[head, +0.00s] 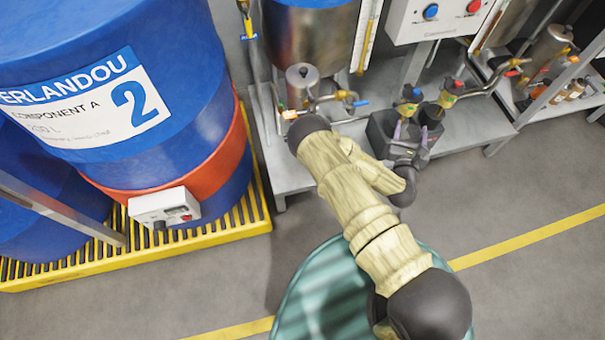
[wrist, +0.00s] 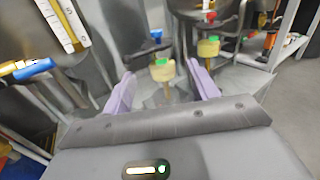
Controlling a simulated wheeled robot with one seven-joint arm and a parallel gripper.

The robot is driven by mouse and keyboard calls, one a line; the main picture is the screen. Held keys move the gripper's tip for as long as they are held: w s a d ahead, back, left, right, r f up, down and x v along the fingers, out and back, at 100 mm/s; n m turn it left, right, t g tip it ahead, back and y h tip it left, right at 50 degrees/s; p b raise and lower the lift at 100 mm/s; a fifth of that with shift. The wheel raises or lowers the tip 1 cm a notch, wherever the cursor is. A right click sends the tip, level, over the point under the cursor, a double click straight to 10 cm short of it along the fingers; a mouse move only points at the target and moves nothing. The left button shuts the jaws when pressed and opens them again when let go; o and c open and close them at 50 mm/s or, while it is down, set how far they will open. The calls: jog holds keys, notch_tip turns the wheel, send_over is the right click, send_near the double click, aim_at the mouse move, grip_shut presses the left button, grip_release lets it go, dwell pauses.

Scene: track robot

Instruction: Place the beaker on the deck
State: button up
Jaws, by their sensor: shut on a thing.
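My gripper (head: 411,134) is at the front edge of the grey metal deck (head: 476,122), beside the dark tray under the taps. In the wrist view its two lilac fingers (wrist: 163,88) stand wide apart, one on each side of a faint see-through shape, which I take to be the beaker (wrist: 180,98). The gripper is shut on it. The beaker's outline is hard to make out, and its base is hidden by my gripper body. I cannot tell whether it touches the tray or the deck.
Taps with a green-topped yellow body (wrist: 163,70) and a red handle (head: 457,86) stand close around the gripper. A dark tray (head: 378,130) sits on the deck. A small steel pot (head: 302,82) stands left. Blue drums (head: 110,90) stand farther left. Bare deck lies right of the tray.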

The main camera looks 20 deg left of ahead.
jog(key=w+a+f+n+y+b, duration=0.1)
jog(key=a+f+b, duration=0.3)
jog(key=f+b, duration=0.3)
jog(key=w+a+f+n+y+b, duration=0.1)
jog(key=w+a+f+y+b, duration=0.1)
jog(key=a+f+b, duration=0.4)
jog(key=s+a+f+n+g+y+b, duration=0.1)
jog(key=a+f+n+y+b, duration=0.1)
jog(key=a+b, duration=0.5)
jog(key=s+a+f+n+g+y+b, duration=0.2)
jog(key=a+y+b, duration=0.3)
jog(key=a, duration=1.1)
jog(key=shift+s+a+f+n+b, duration=0.3)
jog(key=shift+a+f+n+b, duration=0.15)
jog(key=shift+b, duration=0.55)
jog(key=shift+d+f, duration=0.15)
notch_tip(320, 180, down, 6)
jog(key=b, duration=0.4)
jog(key=shift+f+b, duration=1.25)
jog(key=shift+f, duration=0.65)
